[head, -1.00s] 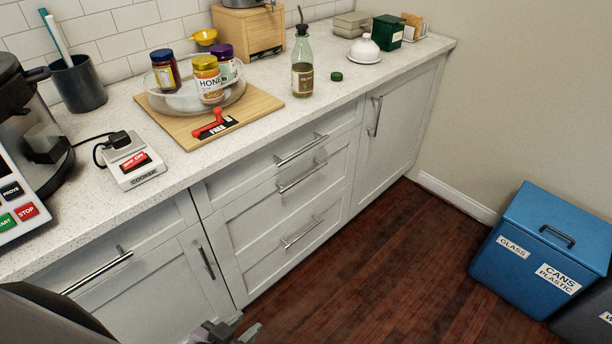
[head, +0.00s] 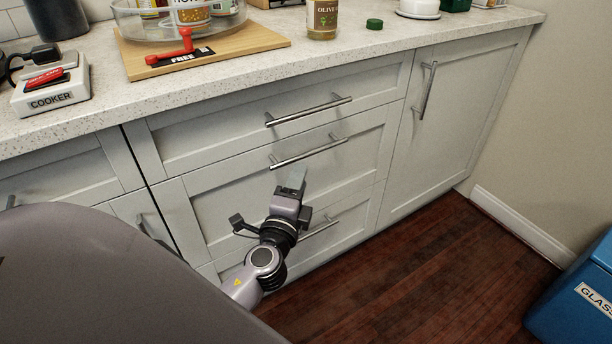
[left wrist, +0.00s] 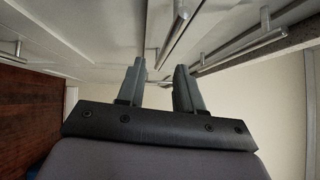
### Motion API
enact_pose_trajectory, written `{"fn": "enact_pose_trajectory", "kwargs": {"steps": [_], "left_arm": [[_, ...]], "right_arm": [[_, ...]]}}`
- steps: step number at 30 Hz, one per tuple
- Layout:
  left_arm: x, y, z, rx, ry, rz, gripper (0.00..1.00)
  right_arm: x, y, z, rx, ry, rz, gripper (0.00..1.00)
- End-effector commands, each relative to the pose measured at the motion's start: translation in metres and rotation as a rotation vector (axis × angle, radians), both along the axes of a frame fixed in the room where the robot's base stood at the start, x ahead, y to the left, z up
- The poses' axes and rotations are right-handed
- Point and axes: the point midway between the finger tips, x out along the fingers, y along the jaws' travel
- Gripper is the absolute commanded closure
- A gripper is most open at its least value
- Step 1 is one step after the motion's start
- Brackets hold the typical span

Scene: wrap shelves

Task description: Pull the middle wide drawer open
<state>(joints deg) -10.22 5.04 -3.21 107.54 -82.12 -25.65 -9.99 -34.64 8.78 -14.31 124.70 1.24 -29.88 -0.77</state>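The middle wide drawer (head: 235,197) is closed, its front flush with the drawers above and below. Its horizontal metal bar handle (head: 308,153) is bare, with nothing gripping it. My left gripper (head: 294,180) is just below this handle in the head view, in front of the drawer face, fingers pointing up toward the bar. In the left wrist view my left gripper (left wrist: 160,86) has its two fingers apart with nothing between them. A bar handle (left wrist: 176,34) shows beyond the fingertips there. I cannot tell the exact distance to it. My right gripper is not in view.
The top drawer handle (head: 308,110) is close above. The bottom drawer handle (head: 320,228) is partly behind my left gripper. The countertop (head: 107,113) overhangs the drawers. A blue bin (head: 575,300) stands at right. The wooden floor (head: 420,270) in front is clear.

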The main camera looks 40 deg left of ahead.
Motion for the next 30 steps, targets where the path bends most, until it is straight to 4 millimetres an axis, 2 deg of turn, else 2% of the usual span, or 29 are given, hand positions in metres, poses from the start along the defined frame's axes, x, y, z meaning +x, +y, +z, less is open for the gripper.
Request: {"fn": "enact_pose_trajectory", "kwargs": {"steps": [1,8,21,30], "left_arm": [[0.003,0.001,-0.003,0.034,-0.011,0.010,0.64],[0.013,0.007,0.006,0.093,-0.027,0.025,0.64],[0.063,0.027,0.013,0.090,-0.026,0.024,0.64],[0.071,0.030,0.014,0.088,-0.025,0.024,0.64]], "right_arm": [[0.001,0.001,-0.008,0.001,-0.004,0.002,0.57],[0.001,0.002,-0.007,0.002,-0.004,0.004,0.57],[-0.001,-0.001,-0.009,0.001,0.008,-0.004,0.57],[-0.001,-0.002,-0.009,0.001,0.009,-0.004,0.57]]}}
